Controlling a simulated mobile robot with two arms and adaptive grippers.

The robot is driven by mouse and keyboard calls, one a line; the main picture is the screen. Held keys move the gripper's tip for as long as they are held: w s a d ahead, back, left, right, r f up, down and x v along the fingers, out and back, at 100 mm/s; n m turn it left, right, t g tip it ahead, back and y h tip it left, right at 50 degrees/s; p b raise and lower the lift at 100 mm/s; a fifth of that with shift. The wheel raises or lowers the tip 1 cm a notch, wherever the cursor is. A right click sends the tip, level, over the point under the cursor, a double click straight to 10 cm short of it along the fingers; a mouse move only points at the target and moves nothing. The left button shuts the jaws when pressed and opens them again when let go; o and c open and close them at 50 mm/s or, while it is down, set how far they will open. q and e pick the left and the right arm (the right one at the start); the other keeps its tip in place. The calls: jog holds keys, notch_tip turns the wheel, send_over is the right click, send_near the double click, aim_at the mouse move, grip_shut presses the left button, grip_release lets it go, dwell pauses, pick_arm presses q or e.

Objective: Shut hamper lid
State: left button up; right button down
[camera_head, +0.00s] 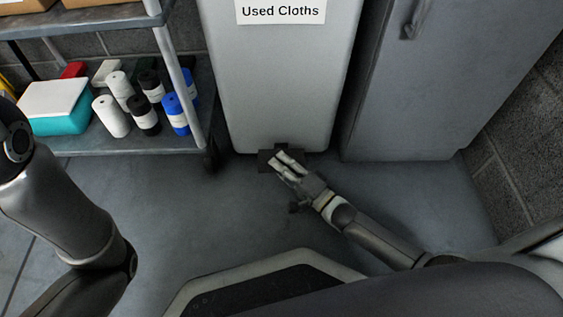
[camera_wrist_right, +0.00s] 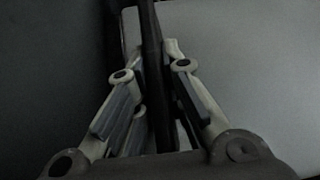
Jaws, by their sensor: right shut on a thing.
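The hamper (camera_head: 275,85) is a tall light-grey bin with a "Used Cloths" label (camera_head: 281,11), upright at the back centre. Its top and lid are out of the head view. A dark pedal (camera_head: 266,160) sticks out at its base, near the floor. My right gripper (camera_head: 283,160) reaches down to the pedal. In the right wrist view, its fingers (camera_wrist_right: 153,75) are closed on both sides of a dark upright-looking bar (camera_wrist_right: 151,35), which appears to be the pedal. My left arm shows at the left, but its gripper is not in view.
A shelf (camera_head: 130,144) with rolls (camera_head: 111,116) and a teal box (camera_head: 58,106) stands left of the hamper. A grey cabinet (camera_head: 425,90) stands close on its right, near a block wall (camera_head: 500,184). The floor (camera_head: 190,215) in front is clear.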

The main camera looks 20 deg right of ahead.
jog(key=c, duration=1.5)
grip_release()
jog(key=shift+s+d, duration=0.1)
jog(key=v, duration=1.2)
